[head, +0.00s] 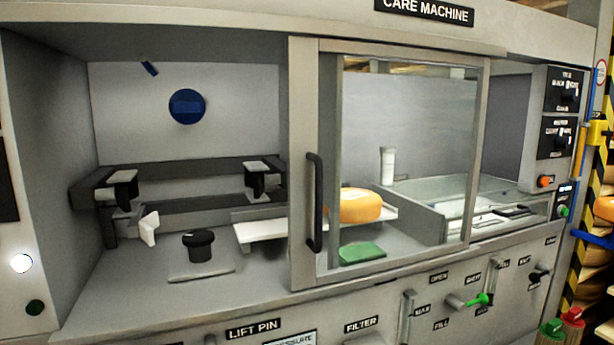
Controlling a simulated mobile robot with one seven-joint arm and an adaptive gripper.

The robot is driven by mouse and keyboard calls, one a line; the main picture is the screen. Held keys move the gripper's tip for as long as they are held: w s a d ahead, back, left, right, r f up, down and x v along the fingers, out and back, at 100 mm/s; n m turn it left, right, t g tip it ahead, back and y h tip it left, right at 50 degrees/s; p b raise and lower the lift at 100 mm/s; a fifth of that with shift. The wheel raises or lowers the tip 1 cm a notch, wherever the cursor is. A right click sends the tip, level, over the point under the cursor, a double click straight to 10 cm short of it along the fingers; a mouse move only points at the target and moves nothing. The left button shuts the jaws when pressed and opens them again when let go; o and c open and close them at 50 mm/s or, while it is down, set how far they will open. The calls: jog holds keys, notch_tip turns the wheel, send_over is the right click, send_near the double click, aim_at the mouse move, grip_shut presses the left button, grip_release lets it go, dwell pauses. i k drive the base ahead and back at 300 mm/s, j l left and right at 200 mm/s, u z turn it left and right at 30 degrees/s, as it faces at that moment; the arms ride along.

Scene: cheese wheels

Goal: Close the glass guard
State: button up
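The glass guard (303,120) is a clear pane in a grey frame on the front of the care machine. It has a black upright handle (315,203) on its left side. The guard stands in front of the right-hand part of the machine's bay, and the left-hand part of the bay is open at the front. An orange cheese wheel (361,206) on a white plate (262,232) and a green pad (362,254) show behind the glass. My gripper is not in view.
In the open bay are a dark rail with clamps (180,170), a black knob (199,245), a white paddle (149,228) and a blue disc (187,106). Below the guard, a lever with a green grip (478,299) sticks out. A black-and-yellow striped post stands at right.

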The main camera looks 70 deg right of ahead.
aim_at(304, 167)
jog(key=z, duration=2.55)
jog(key=k+j+u, duration=0.1)
jog(key=k+j, duration=0.7)
jog(key=i+l, duration=0.3)
jog(key=i, duration=0.15)
jog(key=i+l, duration=0.35)
jog(key=i, duration=0.05)
